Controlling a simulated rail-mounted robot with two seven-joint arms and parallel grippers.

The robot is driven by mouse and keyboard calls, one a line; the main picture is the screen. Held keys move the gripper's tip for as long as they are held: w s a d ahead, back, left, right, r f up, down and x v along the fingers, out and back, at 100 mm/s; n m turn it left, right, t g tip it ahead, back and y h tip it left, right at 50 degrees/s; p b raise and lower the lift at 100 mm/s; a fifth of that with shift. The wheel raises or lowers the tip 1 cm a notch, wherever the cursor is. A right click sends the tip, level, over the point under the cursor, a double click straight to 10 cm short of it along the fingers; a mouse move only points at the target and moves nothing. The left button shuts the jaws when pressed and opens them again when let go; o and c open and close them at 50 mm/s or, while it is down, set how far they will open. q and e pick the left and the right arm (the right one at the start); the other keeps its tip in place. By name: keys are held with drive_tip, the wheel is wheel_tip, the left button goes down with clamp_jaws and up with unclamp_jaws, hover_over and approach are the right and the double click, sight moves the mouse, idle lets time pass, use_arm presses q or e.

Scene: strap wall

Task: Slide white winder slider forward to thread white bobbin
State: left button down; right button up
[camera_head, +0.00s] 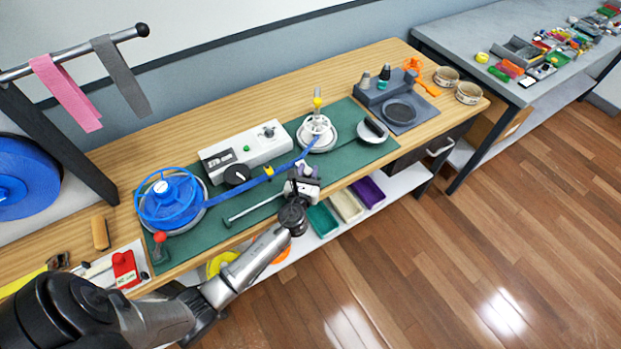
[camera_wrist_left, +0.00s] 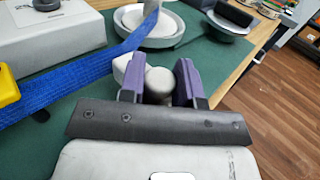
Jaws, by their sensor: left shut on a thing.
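The white bobbin (camera_head: 316,126) stands on a round base on the green mat, with a yellow-tipped post above it. A blue strap (camera_head: 238,188) runs from the blue spool (camera_head: 170,195) to the bobbin. My left gripper (camera_head: 304,170) is at the mat's front edge, in front of the bobbin. In the left wrist view its purple fingers (camera_wrist_left: 160,76) are shut on a pale rounded knob (camera_wrist_left: 158,84), which looks like the winder slider's. The rest of the slider is mostly hidden by the gripper. The bobbin's base also shows in the left wrist view (camera_wrist_left: 150,28).
A white control box (camera_head: 246,150) stands behind the strap. A metal rod (camera_head: 252,210) lies left of my gripper. A round dish (camera_head: 373,131) sits right of the bobbin. Coloured bins (camera_head: 347,205) are below the bench. Floor at right is clear.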

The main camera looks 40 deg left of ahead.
use_arm(q)
drive_tip(key=shift+w, duration=0.1)
use_arm(e)
drive_tip(key=shift+s+d, duration=0.1)
drive_tip(key=shift+s, duration=0.1)
use_arm(q)
drive_tip(key=c, duration=1.2)
unclamp_jaws()
drive_tip(key=shift+f, duration=0.1)
drive_tip(key=o, duration=0.3)
drive_tip(key=shift+w+d, duration=0.1)
drive_tip(key=shift+w, duration=0.15)
drive_tip(key=shift+o, duration=0.2)
drive_tip(key=shift+s, duration=0.1)
use_arm(e)
drive_tip(key=shift+w+d, duration=0.15)
drive_tip(key=shift+d, duration=0.05)
use_arm(q)
drive_tip(key=shift+s, duration=0.1)
